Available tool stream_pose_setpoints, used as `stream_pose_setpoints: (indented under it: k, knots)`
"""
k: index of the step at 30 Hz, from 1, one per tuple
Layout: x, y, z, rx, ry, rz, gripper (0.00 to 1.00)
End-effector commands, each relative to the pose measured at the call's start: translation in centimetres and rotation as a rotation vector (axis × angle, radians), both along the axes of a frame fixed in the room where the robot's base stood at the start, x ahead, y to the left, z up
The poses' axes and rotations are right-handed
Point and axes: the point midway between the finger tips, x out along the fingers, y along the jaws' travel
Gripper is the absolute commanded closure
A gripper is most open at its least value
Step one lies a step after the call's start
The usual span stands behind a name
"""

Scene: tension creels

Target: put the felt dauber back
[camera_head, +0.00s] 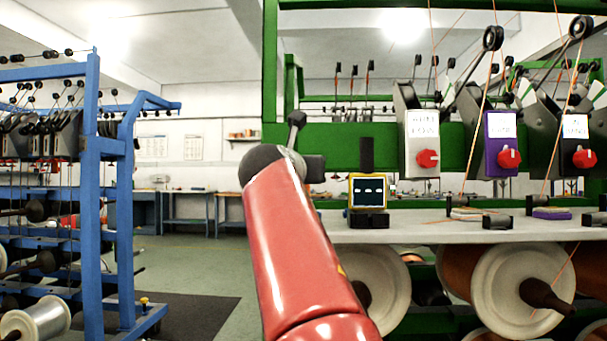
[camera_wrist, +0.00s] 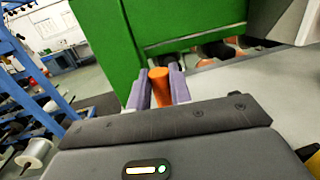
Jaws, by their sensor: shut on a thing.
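My gripper (camera_wrist: 161,80) shows in the wrist view with its two purple-grey fingers shut on an upright orange cylinder, which I take to be the felt dauber (camera_wrist: 159,92). The dauber's lower end is hidden behind my wrist housing. Behind it stand a green upright (camera_wrist: 125,40) and the pale grey shelf (camera_wrist: 225,85). In the head view my red arm reaches up toward the left end of the green frame (camera_head: 271,80). The fingers and the dauber cannot be made out there.
On the shelf (camera_head: 400,232) stand a yellow-rimmed display (camera_head: 368,190) and several black holders, some with pads. Tensioners with red, purple and black parts hang above; large spools (camera_head: 522,290) sit below. A blue creel (camera_head: 103,190) stands left, with open floor (camera_head: 200,260) between.

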Motion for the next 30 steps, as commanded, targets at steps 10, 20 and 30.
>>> stream_pose_setpoints:
  k: [10,20,30]
  knots:
    - [0.0,0.0,-0.3,0.0,0.001,0.0,0.57]
    - [0.0,0.0,0.2,0.0,0.0,0.0,0.57]
    - [-6.0,1.3,-0.9,0.003,-0.001,0.007,0.57]
